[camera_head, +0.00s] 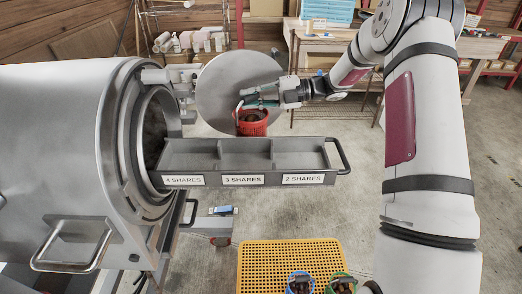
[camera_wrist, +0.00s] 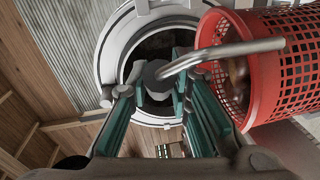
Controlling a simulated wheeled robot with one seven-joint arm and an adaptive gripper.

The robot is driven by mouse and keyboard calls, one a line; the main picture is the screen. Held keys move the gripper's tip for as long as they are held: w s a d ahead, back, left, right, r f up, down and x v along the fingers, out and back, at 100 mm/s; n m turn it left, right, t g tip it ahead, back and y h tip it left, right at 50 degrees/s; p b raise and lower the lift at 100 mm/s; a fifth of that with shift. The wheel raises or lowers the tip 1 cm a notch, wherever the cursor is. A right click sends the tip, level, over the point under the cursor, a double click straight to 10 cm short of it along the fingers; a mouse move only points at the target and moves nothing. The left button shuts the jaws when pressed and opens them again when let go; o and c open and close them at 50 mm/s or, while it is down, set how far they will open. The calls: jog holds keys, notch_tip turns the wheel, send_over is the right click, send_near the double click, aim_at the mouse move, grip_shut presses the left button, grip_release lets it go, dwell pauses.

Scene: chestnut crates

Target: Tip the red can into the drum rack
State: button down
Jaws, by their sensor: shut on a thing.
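The red can (camera_head: 252,128), a perforated basket with a grey handle, hangs from my gripper (camera_head: 262,103) in the head view. It looks roughly upright, behind the rack and above it in the picture. In the wrist view the can (camera_wrist: 290,75) is at the right, with brown pieces inside. My gripper's green-padded fingers (camera_wrist: 160,95) are shut on its handle; the exact contact is partly hidden. The drum rack (camera_head: 330,180) is a grey tray sticking out of the drum, with three compartments labelled 4, 3 and 2 shares. They look empty.
The drum (camera_head: 60,130) lies at the left with its round mouth open. Its round door (camera_head: 215,85) stands behind the can, close to my gripper. A yellow perforated table (camera_head: 262,255) in front bears a blue can (camera_head: 300,284) and a green can (camera_head: 341,284).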

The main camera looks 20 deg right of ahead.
jog(key=shift+r, duration=0.1)
jog(key=s+r+n+t+y+p, duration=0.1)
jog(key=s+r+n+p, duration=0.4)
jog(key=s+r+p, duration=0.1)
jog(key=shift+s+a+r+p, duration=0.25)
jog(key=shift+s+r+p, duration=0.1)
jog(key=shift+s+r, duration=0.65)
jog(key=shift+s+n+p, duration=0.4)
jog(key=shift+s+n, duration=0.2)
jog(key=shift+s, duration=0.2)
jog(key=shift+s+n, duration=0.4)
jog(key=shift+s, duration=0.05)
jog(key=shift+s+a+f+n+y+p, duration=0.1)
jog(key=shift+s+f+n+y+p, duration=0.4)
jog(key=shift+s+f+n, duration=0.5)
jog(key=shift+s+f+n+y+b, duration=0.1)
jog(key=shift+s+f+n+y, duration=0.25)
jog(key=shift+f+n, duration=0.5)
jog(key=shift+s+f+n+y+b, duration=0.1)
jog(key=shift+s+f+n, duration=0.35)
jog(key=shift+f+n, duration=0.4)
jog(key=shift+s+f+n+y+b, duration=0.1)
jog(key=shift+s+f+n+y, duration=0.3)
jog(key=shift+n, duration=0.6)
dwell(1.0)
